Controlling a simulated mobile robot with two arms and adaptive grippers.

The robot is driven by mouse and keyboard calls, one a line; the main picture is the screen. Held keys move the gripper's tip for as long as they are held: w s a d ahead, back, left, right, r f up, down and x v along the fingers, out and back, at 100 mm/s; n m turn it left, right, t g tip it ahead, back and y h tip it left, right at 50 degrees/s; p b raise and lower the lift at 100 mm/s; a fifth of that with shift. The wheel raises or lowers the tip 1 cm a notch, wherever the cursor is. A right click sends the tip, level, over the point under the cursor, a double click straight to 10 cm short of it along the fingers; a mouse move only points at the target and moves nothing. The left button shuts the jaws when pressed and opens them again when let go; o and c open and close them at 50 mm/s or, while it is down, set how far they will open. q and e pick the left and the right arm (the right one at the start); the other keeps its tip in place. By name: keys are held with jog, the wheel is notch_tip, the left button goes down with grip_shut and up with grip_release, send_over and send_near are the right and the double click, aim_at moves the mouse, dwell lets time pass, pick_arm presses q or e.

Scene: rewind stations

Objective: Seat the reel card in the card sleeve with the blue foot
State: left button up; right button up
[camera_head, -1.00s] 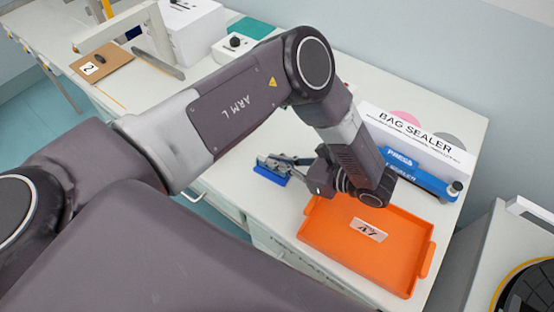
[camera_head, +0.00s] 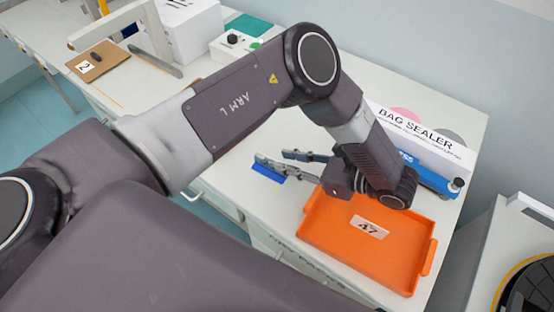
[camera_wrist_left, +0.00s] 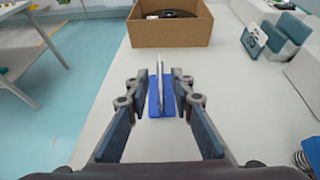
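The blue foot (camera_head: 267,170) stands on the white bench left of the orange tray. In the left wrist view the foot (camera_wrist_left: 154,102) carries a thin upright plate (camera_wrist_left: 160,80). I cannot tell whether this plate is the sleeve alone or holds the reel card. My left gripper (camera_head: 272,157) is open, its fingers spread on either side of the plate. In the left wrist view gaps show between the fingertips (camera_wrist_left: 161,80) and the plate. My right gripper is not in view.
A cardboard box (camera_wrist_left: 170,32) holds a dark reel.

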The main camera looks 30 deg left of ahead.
pick_arm(q)
jog(key=b+v, duration=0.1)
jog(key=v, duration=0.7)
jog(key=shift+f, duration=0.1)
